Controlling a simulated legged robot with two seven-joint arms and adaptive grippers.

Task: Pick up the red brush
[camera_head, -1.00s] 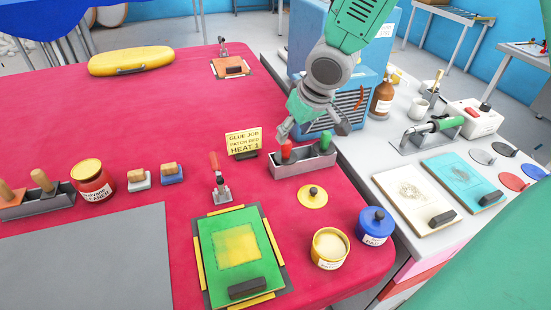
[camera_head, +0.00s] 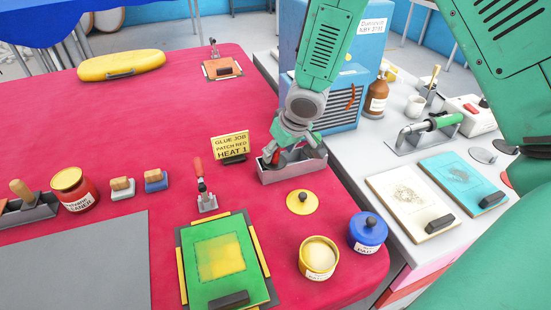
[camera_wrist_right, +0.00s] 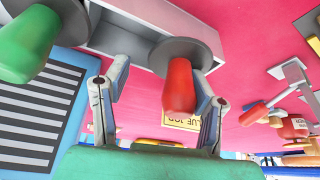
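The red brush (camera_head: 275,157) stands in a grey holder (camera_head: 291,173) near the right edge of the red table, mostly hidden by my right gripper in the head view. The right wrist view shows its red handle (camera_wrist_right: 178,85) with a dark round disc at its far end. My right gripper (camera_head: 290,150) is low over the holder. In the wrist view its two fingers (camera_wrist_right: 160,80) are apart, with the red handle between them, closer to the right finger. I cannot tell whether that finger touches it. My left gripper is not in view.
A green-handled brush (camera_wrist_right: 28,45) stands in the same holder, beside the left finger. A yellow sign (camera_head: 231,146) stands left of the holder, and a yellow lid (camera_head: 302,202) lies in front. A blue machine (camera_head: 332,95) stands behind on the grey bench.

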